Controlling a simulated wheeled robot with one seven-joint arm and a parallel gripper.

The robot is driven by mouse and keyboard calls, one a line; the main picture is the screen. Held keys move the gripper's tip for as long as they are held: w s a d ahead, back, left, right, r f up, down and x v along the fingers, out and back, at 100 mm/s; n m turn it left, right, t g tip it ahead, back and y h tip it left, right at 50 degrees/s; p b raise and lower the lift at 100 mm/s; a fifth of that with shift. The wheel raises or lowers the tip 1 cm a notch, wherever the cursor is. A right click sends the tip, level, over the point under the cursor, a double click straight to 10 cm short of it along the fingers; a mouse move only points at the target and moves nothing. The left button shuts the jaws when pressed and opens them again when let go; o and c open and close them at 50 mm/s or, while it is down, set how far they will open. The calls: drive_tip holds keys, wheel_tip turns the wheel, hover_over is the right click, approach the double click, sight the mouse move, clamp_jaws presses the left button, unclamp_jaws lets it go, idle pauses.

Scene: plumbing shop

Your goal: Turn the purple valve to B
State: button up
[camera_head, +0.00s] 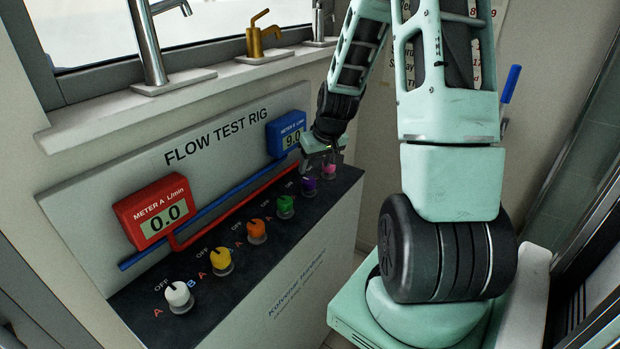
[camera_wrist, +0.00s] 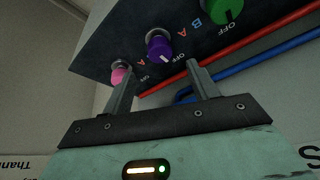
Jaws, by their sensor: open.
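The purple valve (camera_head: 309,187) is a round knob on the dark sloping panel, between the green and pink knobs. In the wrist view the purple valve (camera_wrist: 160,47) shows a white pointer mark on its lower right, roughly towards its OFF label. An A label (camera_wrist: 182,33) lies between it and the green knob; I cannot make out its own B label. My gripper (camera_head: 327,160) is just above the purple and pink knobs in the head view. In the wrist view my gripper (camera_wrist: 163,68) is open and empty, its fingertips just short of the purple knob.
The pink knob (camera_wrist: 120,74) is close to one finger; the green knob (camera_wrist: 228,8) is further off. Orange (camera_head: 256,231), yellow (camera_head: 221,262) and white (camera_head: 178,296) knobs continue the row. Red meter A (camera_head: 158,212) reads 0.0; blue meter B (camera_head: 287,134) reads 9.0. Pipes run behind.

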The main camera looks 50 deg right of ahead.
sight(310, 181)
drive_tip(key=x, duration=0.7)
drive_tip(key=shift+d+f+p, duration=0.1)
drive_tip(key=shift+f+p, duration=0.2)
drive_tip(key=shift+p, duration=0.1)
drive_tip(key=c, duration=1)
